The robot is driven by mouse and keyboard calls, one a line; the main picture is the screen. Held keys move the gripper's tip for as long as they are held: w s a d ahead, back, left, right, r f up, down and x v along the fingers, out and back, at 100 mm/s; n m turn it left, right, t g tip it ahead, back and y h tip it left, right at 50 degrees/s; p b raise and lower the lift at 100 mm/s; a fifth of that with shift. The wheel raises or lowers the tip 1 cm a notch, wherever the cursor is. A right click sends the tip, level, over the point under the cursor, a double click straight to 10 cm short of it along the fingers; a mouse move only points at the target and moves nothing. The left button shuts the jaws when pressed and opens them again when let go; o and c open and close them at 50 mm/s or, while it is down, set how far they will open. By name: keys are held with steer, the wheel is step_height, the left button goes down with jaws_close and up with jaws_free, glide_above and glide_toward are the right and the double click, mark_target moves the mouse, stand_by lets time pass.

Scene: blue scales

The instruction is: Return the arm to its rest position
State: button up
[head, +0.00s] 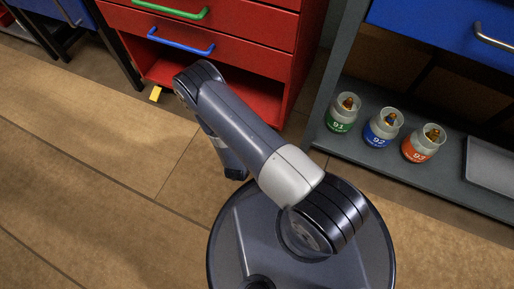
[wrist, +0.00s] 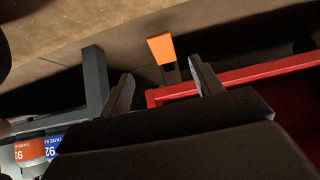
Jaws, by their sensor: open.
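My arm (head: 240,125) reaches up and left from my round base in the head view, bends at the elbow, and its lower part goes down behind the upper link. The gripper itself is hidden there. In the wrist view my gripper (wrist: 160,68) shows two dark fingers spread apart, with nothing held between them. An orange block-like piece (wrist: 161,48) shows beyond the gap between the fingers; I cannot tell its distance.
A red cabinet (head: 250,60) with green and blue handles stands ahead, its lower part open. At right, a grey shelf (head: 350,150) holds jars 91 (head: 342,113), 92 (head: 382,128) and 93 (head: 423,143), plus a grey tray (head: 490,165).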

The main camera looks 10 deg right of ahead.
steer(key=b+x, duration=0.5)
steer(key=x, duration=0.6)
steer(key=shift+w+d+f, duration=0.1)
steer(key=shift+r, duration=0.45)
steer(key=shift+f, duration=0.1)
